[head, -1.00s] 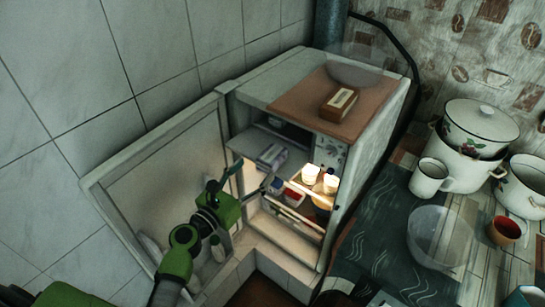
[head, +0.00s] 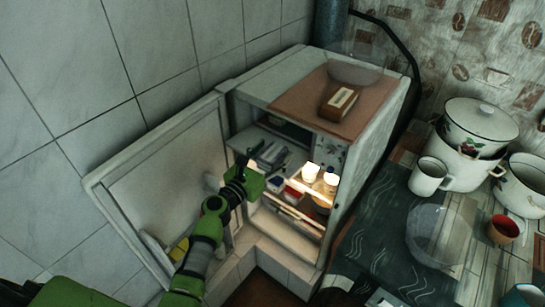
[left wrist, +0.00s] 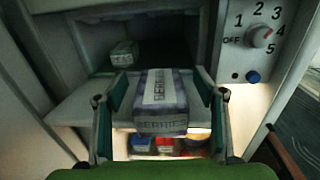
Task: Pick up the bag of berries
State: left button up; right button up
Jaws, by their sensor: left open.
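The bag of berries (left wrist: 160,100), a pale grey-violet block lettered "BERRIES", lies on the upper shelf of the open fridge (head: 385,135). In the head view the bag (head: 272,154) shows just beyond my left gripper (head: 258,168). In the left wrist view my left gripper (left wrist: 160,88) is open, with one finger on each side of the bag's near part. I cannot tell whether either finger touches it. My right gripper is not in view.
A smaller box (left wrist: 124,53) lies deeper in the compartment. Lit cups (head: 311,173) and several containers stand on the shelf below. The open fridge door (head: 150,180) is at the left. A dial panel (left wrist: 258,45) borders the compartment at the right.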

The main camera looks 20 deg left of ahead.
pick_arm(q)
jog(key=shift+c, duration=0.4)
jog(key=c, duration=1.3)
jog(key=shift+r, duration=0.1)
